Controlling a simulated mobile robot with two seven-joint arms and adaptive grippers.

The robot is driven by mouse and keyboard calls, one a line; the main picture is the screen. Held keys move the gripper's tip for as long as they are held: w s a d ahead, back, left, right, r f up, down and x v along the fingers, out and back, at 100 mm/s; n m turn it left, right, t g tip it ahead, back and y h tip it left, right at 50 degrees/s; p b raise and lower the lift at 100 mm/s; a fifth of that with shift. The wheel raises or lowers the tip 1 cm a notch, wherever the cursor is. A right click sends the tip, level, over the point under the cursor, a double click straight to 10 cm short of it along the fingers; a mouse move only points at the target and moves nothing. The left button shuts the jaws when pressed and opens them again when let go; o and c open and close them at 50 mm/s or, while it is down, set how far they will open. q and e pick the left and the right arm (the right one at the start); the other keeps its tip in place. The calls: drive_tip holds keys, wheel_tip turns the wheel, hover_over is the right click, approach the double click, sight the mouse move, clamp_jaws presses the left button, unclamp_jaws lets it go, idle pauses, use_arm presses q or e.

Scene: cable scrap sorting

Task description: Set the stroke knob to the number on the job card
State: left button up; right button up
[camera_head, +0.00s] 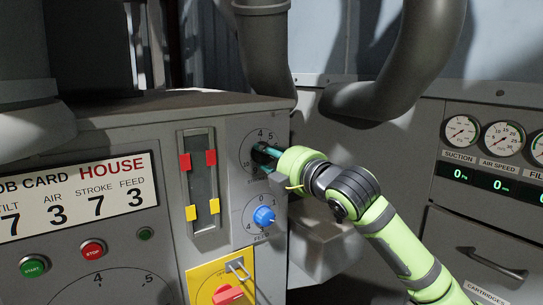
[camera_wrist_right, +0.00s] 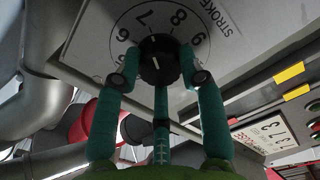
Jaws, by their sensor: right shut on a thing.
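The job card (camera_head: 78,196) on the left of the panel reads HOUSE, with STROKE 7, AIR 3 and FEED 3. The stroke knob (camera_wrist_right: 158,60) is black with a short white mark, on a white dial marked 6, 7, 8 and 9 near it. My right gripper (camera_wrist_right: 160,78) is shut on the knob, a finger on each side. In the head view, the gripper hides much of the stroke dial (camera_head: 249,145); 4, 5 and 10 show. My left gripper is not in view.
The blue feed knob (camera_head: 264,216) sits just below my right gripper. A slider panel (camera_head: 201,183) with red and yellow tabs is left of the dial. A red switch (camera_head: 228,294) on a yellow plate is below. Gauges (camera_head: 502,138) are at right, large pipes (camera_head: 400,75) above.

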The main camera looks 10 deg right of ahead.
drive_tip(key=shift+s+a, duration=0.1)
drive_tip(key=shift+a, duration=0.1)
drive_tip(key=o, duration=1)
drive_tip(key=shift+o, duration=0.7)
drive_tip(key=shift+s+a+r, duration=0.1)
drive_tip(key=shift+s+a, duration=0.05)
drive_tip(key=shift+d, duration=0.2)
drive_tip(key=shift+s+d, duration=0.2)
drive_tip(key=shift+s, duration=0.1)
drive_tip(key=v, duration=1.1)
drive_tip(key=shift+s+a, duration=0.2)
